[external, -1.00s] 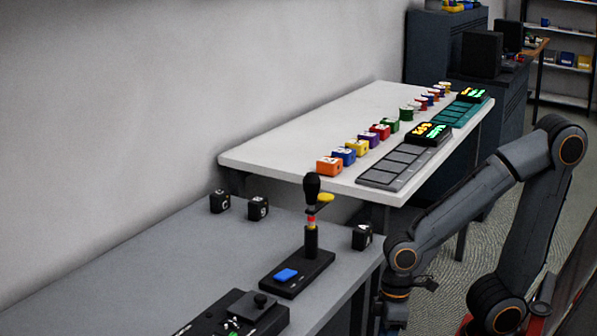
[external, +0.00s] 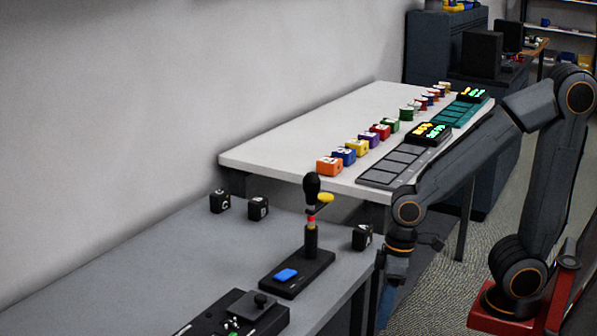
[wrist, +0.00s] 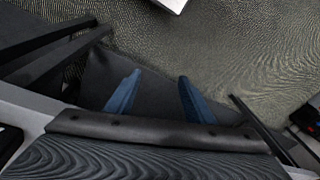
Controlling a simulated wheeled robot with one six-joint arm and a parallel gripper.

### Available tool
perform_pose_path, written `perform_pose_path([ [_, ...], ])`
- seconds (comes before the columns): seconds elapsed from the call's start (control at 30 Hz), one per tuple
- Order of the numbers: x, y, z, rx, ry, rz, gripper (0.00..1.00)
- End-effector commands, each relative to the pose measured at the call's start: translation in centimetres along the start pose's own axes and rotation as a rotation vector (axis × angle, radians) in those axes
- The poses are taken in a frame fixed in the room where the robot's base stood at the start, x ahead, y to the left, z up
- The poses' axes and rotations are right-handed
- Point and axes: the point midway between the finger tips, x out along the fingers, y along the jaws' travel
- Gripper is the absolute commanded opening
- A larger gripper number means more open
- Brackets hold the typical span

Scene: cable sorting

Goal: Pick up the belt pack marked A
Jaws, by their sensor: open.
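The belt pack marked A (external: 362,237) is a small black cube with a white letter, near the right edge of the grey table (external: 150,262). Two similar black packs, C (external: 220,202) and B (external: 258,208), stand further back towards the wall. My gripper (external: 386,312) points down beside the table's right edge, to the right of and below pack A in the external view. In the wrist view my gripper (wrist: 159,78) has its two blue fingers apart with nothing between them. No pack shows there.
A black stand with a knob and yellow part (external: 311,225) rises left of pack A. A black control box (external: 235,315) lies in front. The white table (external: 290,140) behind carries coloured blocks (external: 357,147) and grey trays (external: 395,165). Patterned floor lies below my gripper.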

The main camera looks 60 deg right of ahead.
Motion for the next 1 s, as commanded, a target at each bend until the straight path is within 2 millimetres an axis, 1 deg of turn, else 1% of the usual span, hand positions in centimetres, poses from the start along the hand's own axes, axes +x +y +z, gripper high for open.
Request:
perform_pose_path([
  [0.03, -1.9, 0.3, 0.0, 0.018, 0.003, 0.007, 0.48],
  [0.1, -3.4, 1.0, -0.2, 0.040, 0.011, 0.016, 0.48],
  [0.37, -8.5, 3.5, -0.7, 0.132, 0.035, 0.047, 0.48],
  [0.67, -14.4, 6.8, -1.0, 0.277, 0.052, 0.074, 0.48],
  [0.87, -18.2, 9.3, -1.2, 0.422, 0.053, 0.082, 0.48],
  [1.0, -20.6, 11.4, -1.4, 0.574, 0.044, 0.078, 0.48],
])
